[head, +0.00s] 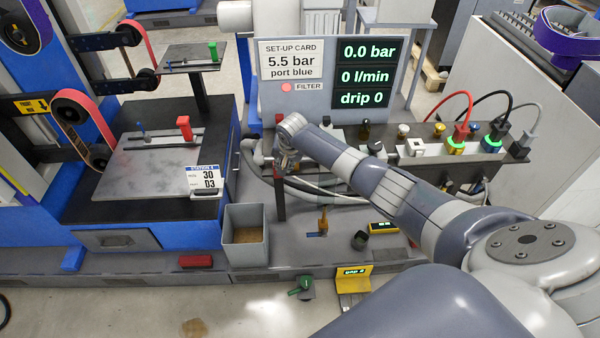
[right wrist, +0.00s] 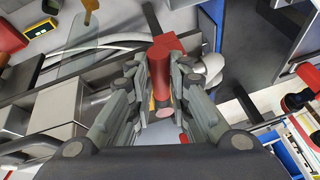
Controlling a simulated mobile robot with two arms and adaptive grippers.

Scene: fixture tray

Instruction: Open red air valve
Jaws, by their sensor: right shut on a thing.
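My right arm reaches in from the right in the head view, and its gripper (head: 283,160) is at the left end of the air panel. In the right wrist view, the gripper (right wrist: 163,98) is shut on the red air valve's handle (right wrist: 167,48), which sits between the two fingers. In the head view the hand hides most of the valve; a dark red piece (head: 280,195) shows below it. The display (head: 367,72) reads 0.0 bar, 0 l/min and drip 0. My left gripper is not in view.
A set-up card (head: 291,60) reads 5.5 bar, port blue. A fixture plate (head: 150,165) with a red upright piece (head: 185,128) is at left. Connectors with cables (head: 455,142) are at right.

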